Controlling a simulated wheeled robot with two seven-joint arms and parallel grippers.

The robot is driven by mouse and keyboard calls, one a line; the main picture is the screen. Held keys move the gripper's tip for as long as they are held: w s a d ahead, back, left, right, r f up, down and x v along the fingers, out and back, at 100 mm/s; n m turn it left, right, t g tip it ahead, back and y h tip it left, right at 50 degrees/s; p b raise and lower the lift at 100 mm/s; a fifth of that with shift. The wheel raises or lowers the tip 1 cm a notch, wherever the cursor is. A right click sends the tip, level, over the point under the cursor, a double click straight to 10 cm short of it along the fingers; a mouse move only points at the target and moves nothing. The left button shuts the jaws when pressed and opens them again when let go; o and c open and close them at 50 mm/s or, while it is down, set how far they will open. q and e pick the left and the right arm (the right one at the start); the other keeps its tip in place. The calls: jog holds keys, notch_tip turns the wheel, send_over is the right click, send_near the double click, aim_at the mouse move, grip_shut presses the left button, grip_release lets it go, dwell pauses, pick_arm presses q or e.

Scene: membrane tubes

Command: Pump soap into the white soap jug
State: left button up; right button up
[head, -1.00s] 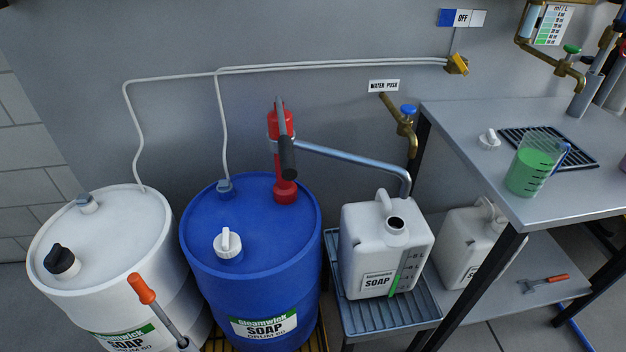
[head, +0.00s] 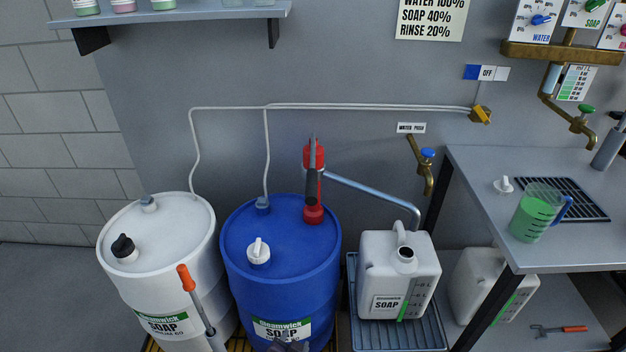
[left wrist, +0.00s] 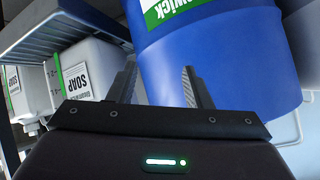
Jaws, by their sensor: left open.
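The white soap jug (head: 374,262) stands upright on a ribbed tray right of the blue soap drum (head: 262,288), its mouth uncapped. A red hand pump (head: 313,160) with a dark lever handle (head: 312,188) stands on the drum. Its metal spout (head: 375,193) reaches right and bends down near the jug's mouth; the exact alignment is unclear. My left gripper (head: 288,347) shows at the bottom edge of the head view, in front of the drum. In the left wrist view the left gripper (left wrist: 160,88) is open and empty, with the drum (left wrist: 215,70) beyond. My right gripper is not in view.
A white drum (head: 160,245) stands at left, with an orange-handled tool (head: 188,280) in front. A metal bench (head: 540,250) at right bears a beaker of green liquid (head: 535,215); another white jug (head: 480,283) sits beneath. A shelf (head: 180,14) hangs above.

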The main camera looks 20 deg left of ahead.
pick_arm(q)
jog(key=w+d+r+n+t+y+p, duration=0.1)
jog(key=w+r+t+p, duration=0.15)
jog(key=r, duration=0.75)
jog(key=w+d+r+t+p, duration=0.1)
jog(key=w+r, duration=0.3)
jog(key=r, duration=0.6)
jog(key=n+t+y+p, duration=0.2)
jog(key=n+t+p, duration=0.1)
jog(key=p, duration=0.1)
send_near(312, 193)
jog(key=w+f, duration=0.2)
jog(key=w, duration=0.2)
jog(key=shift+a+r, duration=0.35)
jog(key=shift+a, duration=0.2)
jog(key=p+x, duration=0.1)
jog(key=x, duration=0.6)
jog(key=shift+w+a+f, duration=0.1)
jog(key=shift+w, duration=0.15)
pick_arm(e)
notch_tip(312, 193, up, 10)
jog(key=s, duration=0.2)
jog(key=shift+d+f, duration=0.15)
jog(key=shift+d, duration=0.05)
pick_arm(q)
grip_shut()
